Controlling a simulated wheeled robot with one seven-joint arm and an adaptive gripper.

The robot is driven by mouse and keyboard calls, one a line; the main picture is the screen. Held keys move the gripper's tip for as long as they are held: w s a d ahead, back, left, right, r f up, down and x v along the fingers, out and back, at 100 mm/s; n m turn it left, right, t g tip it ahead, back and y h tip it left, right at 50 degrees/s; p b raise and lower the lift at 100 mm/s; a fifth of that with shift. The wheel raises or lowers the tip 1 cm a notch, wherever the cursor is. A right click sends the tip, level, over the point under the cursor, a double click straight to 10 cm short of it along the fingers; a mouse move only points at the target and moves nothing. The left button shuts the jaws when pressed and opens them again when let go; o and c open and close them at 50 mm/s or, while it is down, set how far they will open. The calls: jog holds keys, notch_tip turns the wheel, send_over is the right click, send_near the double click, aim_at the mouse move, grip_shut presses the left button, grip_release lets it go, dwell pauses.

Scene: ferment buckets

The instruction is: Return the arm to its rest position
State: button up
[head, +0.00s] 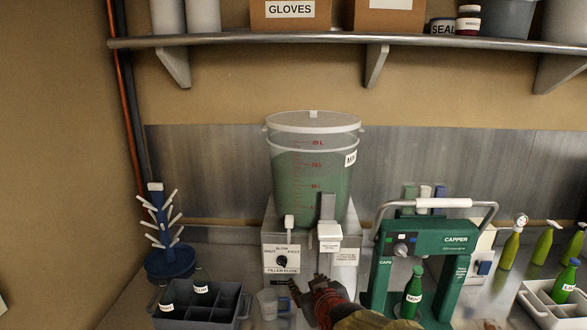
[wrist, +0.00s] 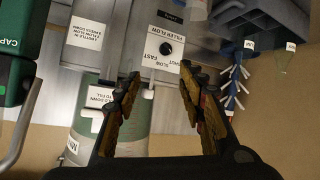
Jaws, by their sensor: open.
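My gripper (head: 312,290) is low in the middle of the head view, in front of the filler stand, with my arm coming in from the bottom edge. In the wrist view my gripper (wrist: 160,76) has its two fingers spread apart with nothing between them. That view is turned over, and the filler panel with its black knob (wrist: 165,48) lies beyond the fingertips.
A clear bucket (head: 310,185) of green liquid stands on the filler (head: 282,258). The green capper (head: 455,250) holds a bottle (head: 412,292), close right of my arm. A grey crate (head: 236,312) and blue bottle tree (head: 168,262) stand left. A shelf (head: 340,41) runs above.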

jog(key=s+d+m+g+h, duration=0.1)
jog(key=s+d, duration=0.4)
jog(key=s, duration=0.5)
jog(key=s+d+m+g+h, duration=0.1)
jog(key=s+d, duration=0.4)
jog(key=s, duration=0.5)
jog(key=s+d+m+g, duration=0.3)
jog(key=s+d+g, duration=0.1)
jog(key=s, duration=0.6)
jog(key=shift+s+d+f+h, duration=0.15)
jog(key=shift+d+h, duration=0.25)
jog(key=shift+d, duration=0.45)
